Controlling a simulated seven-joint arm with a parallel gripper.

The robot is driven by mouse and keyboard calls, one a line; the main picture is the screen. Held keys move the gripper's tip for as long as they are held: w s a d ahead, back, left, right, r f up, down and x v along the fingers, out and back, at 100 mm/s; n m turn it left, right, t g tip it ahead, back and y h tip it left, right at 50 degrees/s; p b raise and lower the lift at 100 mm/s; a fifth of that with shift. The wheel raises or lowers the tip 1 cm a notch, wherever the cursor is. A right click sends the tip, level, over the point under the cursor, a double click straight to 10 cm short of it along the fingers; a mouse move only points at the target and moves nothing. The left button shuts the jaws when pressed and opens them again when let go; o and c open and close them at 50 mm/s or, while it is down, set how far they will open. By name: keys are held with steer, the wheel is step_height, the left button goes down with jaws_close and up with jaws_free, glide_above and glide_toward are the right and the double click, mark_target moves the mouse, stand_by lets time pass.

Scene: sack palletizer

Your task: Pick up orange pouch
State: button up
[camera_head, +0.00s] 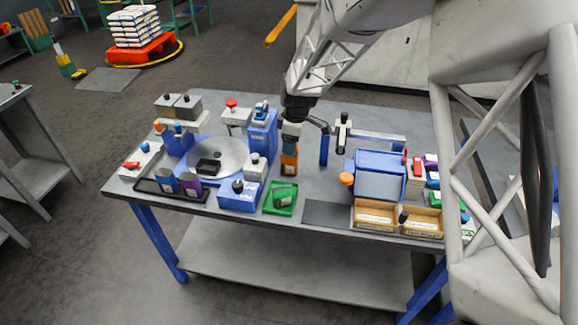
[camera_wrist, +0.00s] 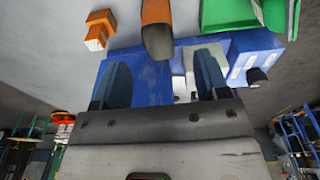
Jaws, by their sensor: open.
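The orange pouch (camera_head: 289,163) stands on the grey workbench just behind the green tray, directly below my gripper (camera_head: 290,142) in the head view. In the wrist view the orange pouch (camera_wrist: 156,12) shows at the top centre, with a darker brownish end towards me. My gripper (camera_wrist: 163,70) is open there, its two dark fingers apart and nothing held between them. The pouch lies beyond the fingertips in that picture, roughly in line with the gap. In the head view the gripper hides the pouch's upper part, and I cannot tell whether they touch.
The green tray (camera_head: 270,208) is close in front. A blue dispenser (camera_head: 262,133) and a blue box (camera_head: 237,201) stand left of the pouch; a blue bin (camera_head: 380,184) stands right. A smaller orange object (camera_wrist: 99,30) shows left in the wrist view. The bench is crowded further left.

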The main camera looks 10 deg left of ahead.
mark_target(288, 158)
steer(key=shift+a+f, duration=0.15)
steer(key=shift+f, duration=1.1)
steer(key=shift+f, duration=0.1)
steer(key=shift+a+f, duration=0.15)
steer(key=shift+f, duration=1.1)
steer(key=shift+a+f, duration=0.15)
steer(key=shift+f, duration=1.1)
steer(key=c, duration=1)
steer(key=shift+c, duration=0.2)
steer(key=shift+r, duration=5)
